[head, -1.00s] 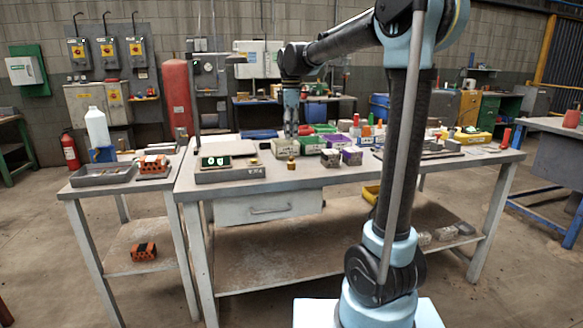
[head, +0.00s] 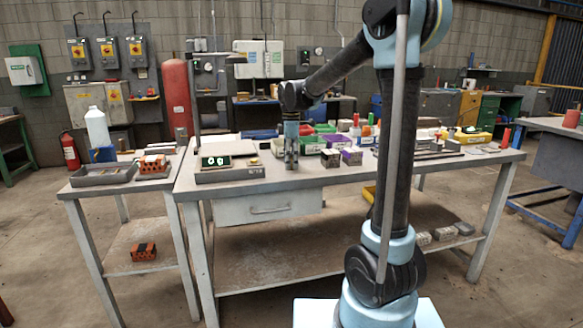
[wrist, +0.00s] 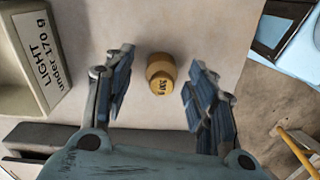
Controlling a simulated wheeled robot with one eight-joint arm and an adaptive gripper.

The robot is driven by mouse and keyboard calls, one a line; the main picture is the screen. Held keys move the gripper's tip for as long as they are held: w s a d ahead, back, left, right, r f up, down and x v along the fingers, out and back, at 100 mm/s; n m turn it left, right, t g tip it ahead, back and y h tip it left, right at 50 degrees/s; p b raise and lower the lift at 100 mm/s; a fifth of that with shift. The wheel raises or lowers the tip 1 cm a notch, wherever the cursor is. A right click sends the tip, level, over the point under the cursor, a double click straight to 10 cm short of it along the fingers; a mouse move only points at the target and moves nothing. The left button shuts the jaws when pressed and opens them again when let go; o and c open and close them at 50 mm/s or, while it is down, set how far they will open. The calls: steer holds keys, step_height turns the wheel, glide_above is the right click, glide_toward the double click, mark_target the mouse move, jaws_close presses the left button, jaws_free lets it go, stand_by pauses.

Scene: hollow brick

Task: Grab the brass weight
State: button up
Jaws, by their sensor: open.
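The brass weight (wrist: 161,72) stands on the bench top in the wrist view, a small yellow knobbed cylinder with dark marking on its face. My gripper (wrist: 160,90) is open, with one finger on each side of the weight and a gap to both. Nothing is held. In the head view my gripper (head: 291,163) points down at the bench top, and it hides the weight there.
A bin labelled LIGHT under 170 g (wrist: 30,60) stands left of the weight in the wrist view. In the head view a scale (head: 229,173) is left of my gripper, and small boxes (head: 351,156) and coloured bins are to the right.

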steer(key=shift+f, duration=0.15)
jaws_close()
